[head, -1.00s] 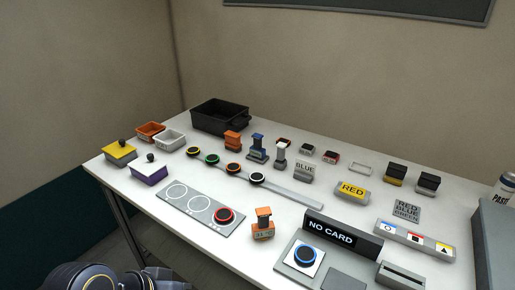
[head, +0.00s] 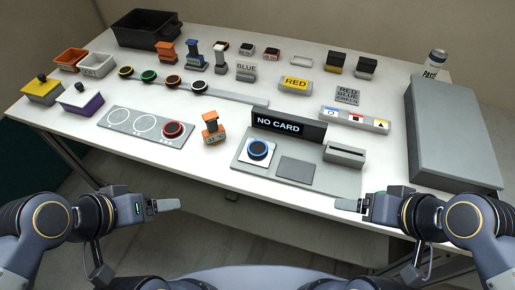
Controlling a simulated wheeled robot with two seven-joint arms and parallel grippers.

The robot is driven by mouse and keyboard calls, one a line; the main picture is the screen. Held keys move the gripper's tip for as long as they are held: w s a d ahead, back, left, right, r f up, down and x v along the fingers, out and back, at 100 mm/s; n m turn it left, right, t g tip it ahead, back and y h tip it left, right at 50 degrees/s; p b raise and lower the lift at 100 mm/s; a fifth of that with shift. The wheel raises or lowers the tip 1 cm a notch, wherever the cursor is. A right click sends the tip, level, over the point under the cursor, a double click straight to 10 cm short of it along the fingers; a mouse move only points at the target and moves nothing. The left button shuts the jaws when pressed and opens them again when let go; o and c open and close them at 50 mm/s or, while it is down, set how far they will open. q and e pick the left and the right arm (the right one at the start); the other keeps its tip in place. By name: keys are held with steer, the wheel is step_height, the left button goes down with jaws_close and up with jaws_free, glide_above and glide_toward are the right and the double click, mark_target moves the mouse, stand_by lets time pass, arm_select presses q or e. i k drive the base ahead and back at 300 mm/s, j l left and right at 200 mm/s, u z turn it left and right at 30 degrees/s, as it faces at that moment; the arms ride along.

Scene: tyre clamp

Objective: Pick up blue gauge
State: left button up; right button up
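The blue gauge (head: 194,56) looks to be the upright piece with a blue T-shaped top on a grey and blue base, at the back left of the table. My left gripper (head: 178,204) is in front of the table's near edge, well short of the blue piece and empty. My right gripper (head: 340,204) is at the near edge on the right, far from it and empty. Finger opening is unclear on both.
Another orange-topped piece (head: 213,128) stands near the front by the NO CARD display (head: 289,126). A black bin (head: 149,29) is at the back left. A grey rail with round knobs (head: 232,95) crosses the middle. A big grey box (head: 455,135) fills the right end.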

mark_target(196, 60)
steer(key=z, duration=0.45)
steer(key=j+z, duration=0.35)
steer(key=k+j+z, duration=0.1)
steer(key=j+z, duration=0.2)
steer(key=k+j+z, duration=0.15)
steer(key=j+z, duration=0.2)
steer(key=j, duration=0.55)
steer(key=k+j+z, duration=0.15)
steer(key=j, duration=0.9)
steer(key=k+z, duration=0.05)
